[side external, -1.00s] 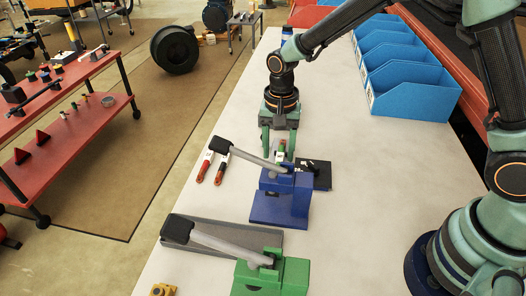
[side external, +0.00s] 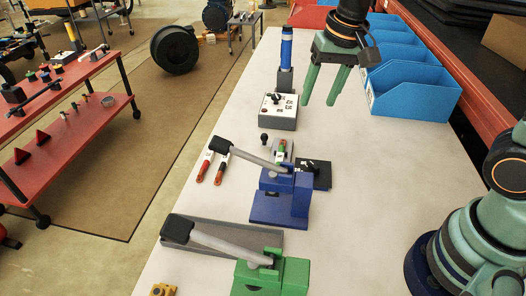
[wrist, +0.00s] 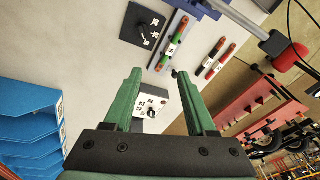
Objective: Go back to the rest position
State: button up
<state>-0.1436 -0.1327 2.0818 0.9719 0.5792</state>
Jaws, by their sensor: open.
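My gripper (side external: 322,100) has green fingers that are spread apart with nothing between them. In the side view it hangs in the air over the far part of the white table (side external: 375,190), left of the blue bins. In the wrist view my gripper (wrist: 160,100) also shows both fingers apart. The light tower (side external: 286,48), blue with a grey base, stands upright at the far end of the table. A grey and white control box (side external: 278,109) with a dark knob sits in front of it; the box also shows between the fingers in the wrist view (wrist: 153,100).
A blue lever press (side external: 285,200) and a green lever press (side external: 270,275) stand toward the front. Several blue bins (side external: 415,90) line the right. The table's right middle is clear.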

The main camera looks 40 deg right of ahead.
jog(key=s+d+r+n+t, duration=0.2)
jog(key=s+d+n+t, duration=0.1)
jog(key=s+d+n, duration=0.2)
jog(key=shift+s+r, duration=0.25)
jog(key=shift+s, duration=1.15)
